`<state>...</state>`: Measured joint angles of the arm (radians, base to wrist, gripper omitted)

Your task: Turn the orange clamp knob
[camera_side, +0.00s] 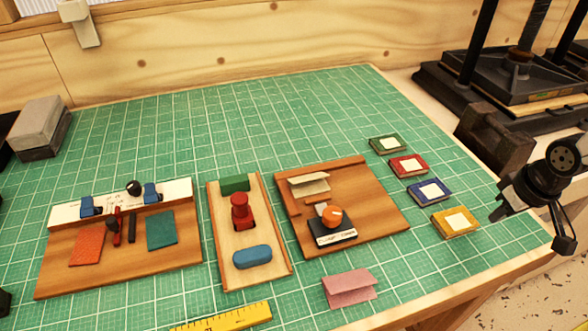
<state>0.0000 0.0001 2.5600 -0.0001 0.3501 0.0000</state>
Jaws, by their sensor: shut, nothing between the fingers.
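The orange clamp knob (332,215) is a round orange piece on top of a small black and white clamp block (333,233). That clamp block sits on the right wooden board (372,210), near its front left edge.
Green, red, blue and yellow framed tiles (455,221) lie between the knob's board and my gripper. A folded pink card (349,287) stands in front. A tray with a red stamp (241,212) is left of the board. A black press (510,85) stands at the back right.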

